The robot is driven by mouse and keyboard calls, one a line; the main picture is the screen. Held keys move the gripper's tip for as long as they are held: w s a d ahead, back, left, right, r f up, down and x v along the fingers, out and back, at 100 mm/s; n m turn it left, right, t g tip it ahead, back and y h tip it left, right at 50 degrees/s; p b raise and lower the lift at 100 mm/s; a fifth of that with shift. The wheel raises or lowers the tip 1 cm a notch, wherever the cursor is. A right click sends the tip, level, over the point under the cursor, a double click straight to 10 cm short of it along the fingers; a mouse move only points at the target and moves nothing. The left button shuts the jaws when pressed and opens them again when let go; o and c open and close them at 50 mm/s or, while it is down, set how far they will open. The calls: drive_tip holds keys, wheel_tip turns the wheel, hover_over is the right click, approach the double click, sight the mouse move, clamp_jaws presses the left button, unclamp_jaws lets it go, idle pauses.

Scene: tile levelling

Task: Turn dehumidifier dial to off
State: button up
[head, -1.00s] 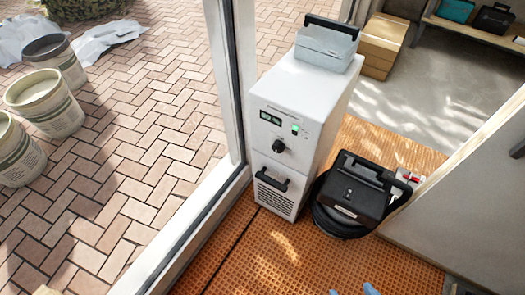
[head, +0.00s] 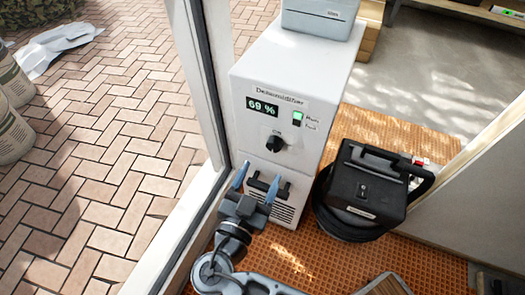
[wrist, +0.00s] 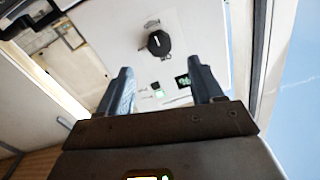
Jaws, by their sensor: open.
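The white dehumidifier (head: 310,80) stands upright beside the door frame. Its black dial (head: 275,144) sits on the front face, below a display reading 69 % and a lit green indicator (head: 298,115). Small lettering above the dial is hard to read. My gripper (head: 257,183) is open and empty, in front of the machine, its blue fingertips below the dial and near the black handle. In the wrist view the dial (wrist: 158,43) shows a white pointer mark, lies beyond the two spread fingers and is apart from them.
A black case with a coiled hose or cable (head: 362,185) stands close to the right of the dehumidifier. A grey box (head: 318,18) rests on top of it. The white door frame (head: 190,110) is close on the left. Orange grid flooring (head: 400,250) lies in front.

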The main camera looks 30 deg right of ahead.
sight(273, 148)
drive_tip(key=x, duration=0.7)
drive_tip(key=shift+w+d, duration=0.2)
drive_tip(key=shift+d, duration=0.05)
drive_tip(key=c, duration=1.1)
